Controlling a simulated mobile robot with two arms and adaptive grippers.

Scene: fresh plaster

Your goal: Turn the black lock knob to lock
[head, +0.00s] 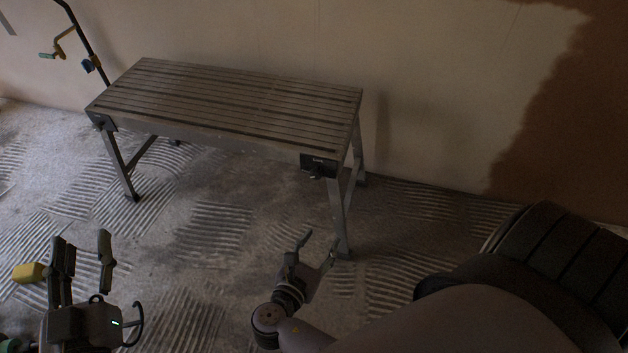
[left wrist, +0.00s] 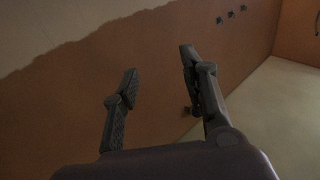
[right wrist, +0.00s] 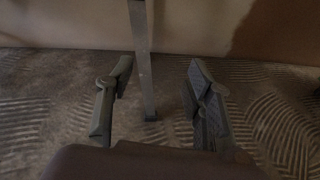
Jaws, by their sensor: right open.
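A slatted grey work platform (head: 230,95) stands on folding metal legs by the wall. A black lock plate (head: 319,160) sits at the near right corner of its frame, with a small dark knob (head: 317,174) at its lower edge; its turned position is too small to tell. My right gripper (head: 318,245) is open and empty, below the knob and apart from it. In the right wrist view the platform's leg (right wrist: 143,60) shows beyond the spread fingers. My left gripper (head: 83,245) is open and empty at lower left, far from the knob; its fingers also show apart in the left wrist view (left wrist: 158,75).
Another dark bracket (head: 103,121) is at the platform's left corner. A dark pole with a yellowish clamp (head: 60,48) leans at the back left. A yellow object (head: 28,272) is beside my left gripper. The ridged floor before the platform is clear.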

